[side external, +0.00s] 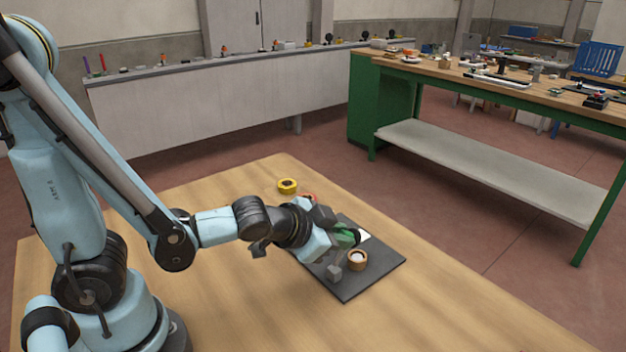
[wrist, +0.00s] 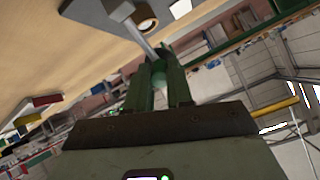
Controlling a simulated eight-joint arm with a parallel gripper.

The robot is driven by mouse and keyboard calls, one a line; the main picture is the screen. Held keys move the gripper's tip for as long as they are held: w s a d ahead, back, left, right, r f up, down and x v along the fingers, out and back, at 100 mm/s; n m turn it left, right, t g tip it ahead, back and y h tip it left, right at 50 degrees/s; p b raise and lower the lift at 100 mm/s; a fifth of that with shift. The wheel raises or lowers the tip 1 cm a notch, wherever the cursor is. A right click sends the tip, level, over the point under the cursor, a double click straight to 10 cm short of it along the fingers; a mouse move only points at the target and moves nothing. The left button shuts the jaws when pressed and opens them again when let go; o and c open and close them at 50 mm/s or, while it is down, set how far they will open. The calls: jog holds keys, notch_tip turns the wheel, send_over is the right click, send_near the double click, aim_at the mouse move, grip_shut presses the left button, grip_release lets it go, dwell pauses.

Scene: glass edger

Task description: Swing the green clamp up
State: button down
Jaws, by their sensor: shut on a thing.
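The green clamp (side external: 347,234) shows as a green part at the end of my arm, over the dark plate (side external: 378,272). My gripper (side external: 338,242) is shut on it, and the gripper hides much of the clamp. In the wrist view, my gripper's two dark green fingers (wrist: 162,72) close around a small green piece (wrist: 159,80). A grey metal bar (wrist: 142,38) runs from there toward the plate (wrist: 92,12). The clamp's exact angle is hard to tell.
A round wooden piece with a pale centre (side external: 357,261) stands on the plate near my gripper. A yellow ring (side external: 287,186) and a reddish ring (side external: 309,197) lie behind it. The wooden table (side external: 230,320) is clear at the front.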

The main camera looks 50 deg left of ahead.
jog(key=c, duration=1)
grip_release()
jog(key=shift+s+r, duration=0.1)
jog(key=shift+s, duration=0.05)
jog(key=v, duration=0.7)
jog(key=shift+a, duration=0.1)
dwell(0.5)
